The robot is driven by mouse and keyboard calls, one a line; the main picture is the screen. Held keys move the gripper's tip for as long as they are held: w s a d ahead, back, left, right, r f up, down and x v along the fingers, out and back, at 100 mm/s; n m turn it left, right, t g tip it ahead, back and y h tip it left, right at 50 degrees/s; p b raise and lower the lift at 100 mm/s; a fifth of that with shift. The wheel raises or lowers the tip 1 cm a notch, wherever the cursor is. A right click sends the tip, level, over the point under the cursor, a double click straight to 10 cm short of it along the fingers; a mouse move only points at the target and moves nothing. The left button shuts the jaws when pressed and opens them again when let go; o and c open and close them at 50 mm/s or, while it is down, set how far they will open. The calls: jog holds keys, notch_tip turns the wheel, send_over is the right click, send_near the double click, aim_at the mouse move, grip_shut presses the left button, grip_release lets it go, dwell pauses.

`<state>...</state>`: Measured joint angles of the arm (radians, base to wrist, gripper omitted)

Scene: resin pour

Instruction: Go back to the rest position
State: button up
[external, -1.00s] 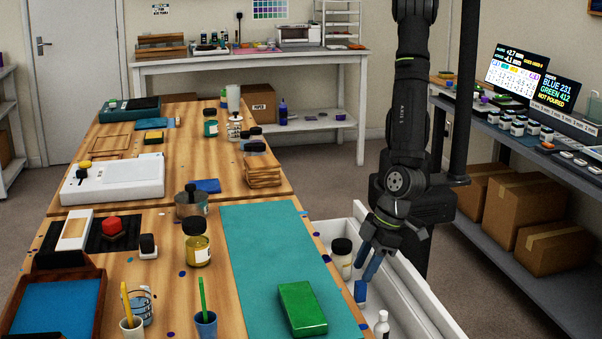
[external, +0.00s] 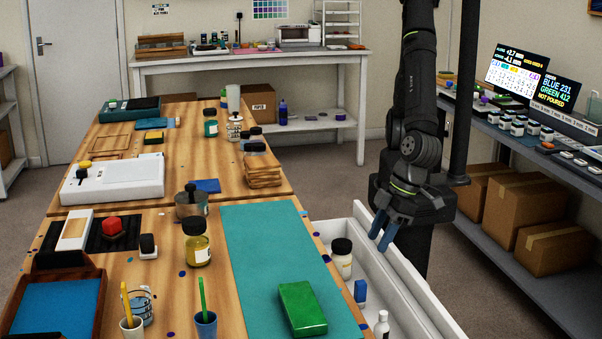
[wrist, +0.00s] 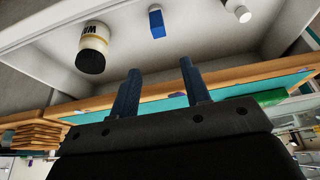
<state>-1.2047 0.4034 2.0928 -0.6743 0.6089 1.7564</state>
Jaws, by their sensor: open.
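My gripper (external: 380,228) hangs above the white drawer or tray (external: 408,290) at the right side of the workbench. Its two blue fingers are apart, with nothing between them. In the wrist view the open fingers (wrist: 160,90) point toward the tray, which holds a dark-lidded jar, a small blue block and a white bottle. The blue block (external: 361,291) lies in the tray below my gripper, clear of the fingers; it also shows in the wrist view (wrist: 157,23).
The jar (external: 342,260) and the white bottle (external: 382,325) stand in the tray. A green block (external: 302,308) lies on the teal mat (external: 260,240). A dark pole (external: 464,90) and a shelf with screens and boxes stand to the right.

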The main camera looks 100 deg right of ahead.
aim_at(358, 283)
jog(key=shift+f, duration=0.1)
jog(key=x, duration=1.1)
jog(key=shift+w, duration=0.15)
jog(key=shift+w+f, duration=0.1)
jog(key=shift+f, duration=0.85)
jog(key=shift+r, duration=0.1)
